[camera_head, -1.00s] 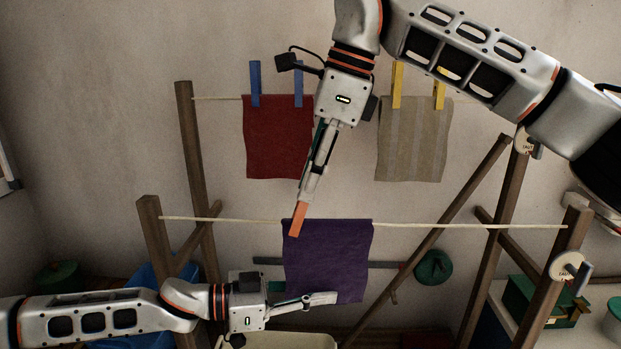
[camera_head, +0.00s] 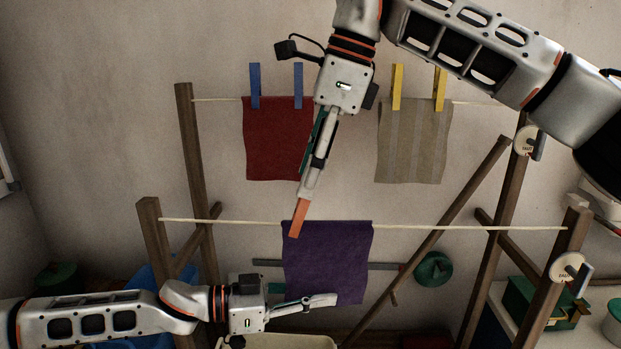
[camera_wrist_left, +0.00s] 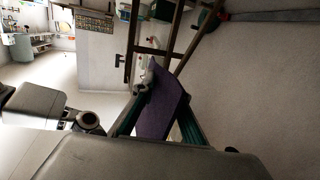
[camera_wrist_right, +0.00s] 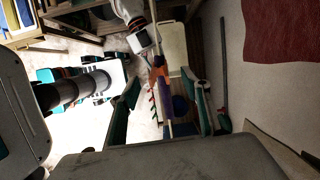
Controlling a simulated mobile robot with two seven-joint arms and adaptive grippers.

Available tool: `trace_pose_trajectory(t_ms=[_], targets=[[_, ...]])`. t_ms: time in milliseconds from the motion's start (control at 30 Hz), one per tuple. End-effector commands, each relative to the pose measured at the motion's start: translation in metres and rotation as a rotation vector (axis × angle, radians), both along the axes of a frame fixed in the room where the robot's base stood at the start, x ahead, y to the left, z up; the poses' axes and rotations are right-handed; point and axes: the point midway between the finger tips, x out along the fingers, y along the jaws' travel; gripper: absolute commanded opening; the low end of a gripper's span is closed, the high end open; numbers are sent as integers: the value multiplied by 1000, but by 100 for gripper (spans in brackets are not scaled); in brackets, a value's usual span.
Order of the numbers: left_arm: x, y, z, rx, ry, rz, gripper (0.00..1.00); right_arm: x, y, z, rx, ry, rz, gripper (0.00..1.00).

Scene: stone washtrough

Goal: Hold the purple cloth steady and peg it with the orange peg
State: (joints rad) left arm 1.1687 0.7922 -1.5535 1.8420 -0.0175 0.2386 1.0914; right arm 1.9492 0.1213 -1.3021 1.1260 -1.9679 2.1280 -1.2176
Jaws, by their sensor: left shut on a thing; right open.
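The purple cloth (camera_head: 335,258) hangs over the front line (camera_head: 440,225). The orange peg (camera_head: 298,218) is at the cloth's upper left corner, across the line. My right gripper (camera_head: 306,194) points down at the peg's upper end. In the right wrist view its fingers (camera_wrist_right: 165,98) stand apart, with the orange peg (camera_wrist_right: 158,61) beyond them. My left gripper (camera_head: 322,299) is shut on the cloth's lower part; the cloth also shows between its fingers in the left wrist view (camera_wrist_left: 162,105). Exactly how the peg grips the line is too small to tell.
A red cloth (camera_head: 278,140) with blue pegs and a striped beige cloth (camera_head: 412,142) with yellow pegs hang on the back line. Wooden posts (camera_head: 157,245) stand at both sides. The front line is clear right of the purple cloth.

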Motion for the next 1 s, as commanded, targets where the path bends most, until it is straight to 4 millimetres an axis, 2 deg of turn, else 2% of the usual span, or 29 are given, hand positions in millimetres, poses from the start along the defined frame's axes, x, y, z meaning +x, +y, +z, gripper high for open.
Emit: trace_pose_trajectory(t_ms=[733, 1000], targets=[[1, 1, 0, 1, 1, 4, 0, 0, 0, 54, -1, -1, -1, 47], [1, 1, 0, 1, 1, 4, 0, -1, 0, 62, 0, 1, 1, 47]])
